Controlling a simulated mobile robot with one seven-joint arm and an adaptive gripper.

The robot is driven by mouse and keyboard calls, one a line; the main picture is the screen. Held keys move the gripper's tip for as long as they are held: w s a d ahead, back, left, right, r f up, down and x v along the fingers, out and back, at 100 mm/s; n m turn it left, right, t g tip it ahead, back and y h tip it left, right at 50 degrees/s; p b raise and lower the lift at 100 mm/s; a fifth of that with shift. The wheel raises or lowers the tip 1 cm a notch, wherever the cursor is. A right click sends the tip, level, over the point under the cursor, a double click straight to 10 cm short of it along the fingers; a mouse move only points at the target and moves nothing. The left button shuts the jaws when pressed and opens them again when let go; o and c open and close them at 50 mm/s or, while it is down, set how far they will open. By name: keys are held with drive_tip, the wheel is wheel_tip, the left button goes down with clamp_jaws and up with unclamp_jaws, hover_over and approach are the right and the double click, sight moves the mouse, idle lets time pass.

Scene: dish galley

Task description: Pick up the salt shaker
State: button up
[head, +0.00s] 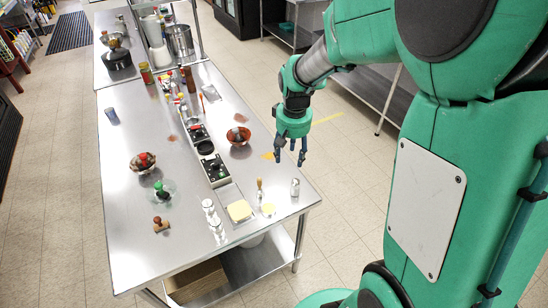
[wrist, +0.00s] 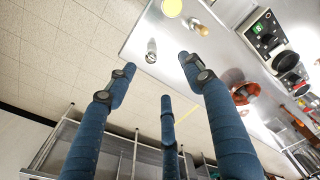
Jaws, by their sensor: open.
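A small shaker with a metal top (head: 295,187) stands upright near the right front corner of the steel table. It also shows in the wrist view (wrist: 151,50), beyond the fingertips. Two similar shakers, a rear one (head: 208,206) and a front one (head: 217,226), stand farther left. I cannot read which one holds salt. My gripper (head: 290,158) is open and empty, fingers pointing down, beyond and above the single shaker near the table's right edge. Its blue fingers also show in the wrist view (wrist: 158,70), spread apart and touching nothing.
A wooden-handled tool (head: 260,188) and a pale yellow disc (head: 268,210) stand close left of the single shaker. A yellow block (head: 239,211) lies on a grey board. A black control panel (head: 213,168) and red bowl (head: 239,136) sit farther back. Floor lies beyond the right edge.

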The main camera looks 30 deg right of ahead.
drive_tip(key=g, duration=0.1)
hover_over(296, 180)
wheel_tip(296, 180, down, 7)
drive_tip(key=shift+w+f, duration=0.1)
drive_tip(key=shift+w, duration=0.05)
drive_tip(key=shift+f+b, duration=0.55)
drive_tip(key=shift+f, duration=3.7)
drive_tip(key=shift+f+b, duration=0.6)
drive_tip(key=shift+f, duration=2.05)
drive_tip(key=c, duration=1.3)
